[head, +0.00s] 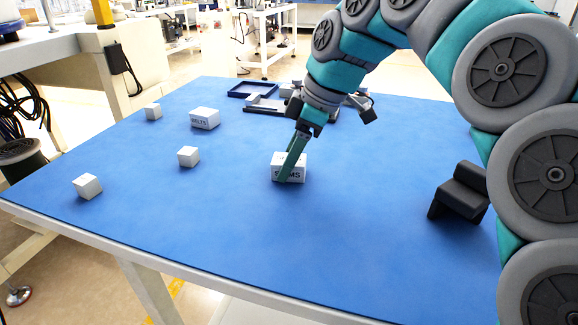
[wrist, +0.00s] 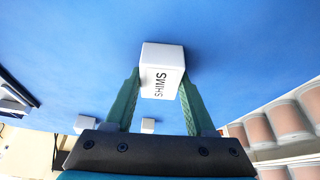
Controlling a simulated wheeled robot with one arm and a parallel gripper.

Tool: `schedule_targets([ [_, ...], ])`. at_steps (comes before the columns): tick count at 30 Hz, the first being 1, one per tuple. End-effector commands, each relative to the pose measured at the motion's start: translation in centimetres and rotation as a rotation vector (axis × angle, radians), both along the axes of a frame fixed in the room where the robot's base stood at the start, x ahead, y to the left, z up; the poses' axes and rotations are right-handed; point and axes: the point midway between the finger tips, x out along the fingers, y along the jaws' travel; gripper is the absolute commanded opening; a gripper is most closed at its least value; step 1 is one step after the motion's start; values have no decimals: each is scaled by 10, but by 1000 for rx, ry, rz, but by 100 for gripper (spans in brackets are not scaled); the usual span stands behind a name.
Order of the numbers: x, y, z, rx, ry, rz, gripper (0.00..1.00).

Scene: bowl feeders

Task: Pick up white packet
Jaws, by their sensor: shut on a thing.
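A white packet marked SHIMS (head: 290,173) is near the middle of the blue table top (head: 350,235). It also shows in the wrist view (wrist: 162,60), with its lettered face toward the camera. My gripper (head: 286,168) reaches down to it from above, and its green fingers are shut on the packet's two sides. In the wrist view the gripper (wrist: 160,82) has one finger on each side of the packet. I cannot tell whether the packet touches the table or hangs just above it.
Another white box with lettering (head: 205,118) and small white cubes (head: 188,157) (head: 87,186) (head: 153,111) stand to the left. A dark blue tray (head: 240,95) lies at the back. A black stepped block (head: 461,192) stands at right. The table's front middle is clear.

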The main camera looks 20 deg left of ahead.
Motion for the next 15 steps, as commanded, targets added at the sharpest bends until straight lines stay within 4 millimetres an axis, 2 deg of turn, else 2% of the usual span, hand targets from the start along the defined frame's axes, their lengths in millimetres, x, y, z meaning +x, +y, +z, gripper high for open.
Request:
schedule_targets([
  [2, 0, 0, 0, 0, 0, 0, 28],
  [9, 0, 0, 0, 0, 0, 0, 1],
  [15, 0, 0, 0, 0, 0, 0, 0],
])
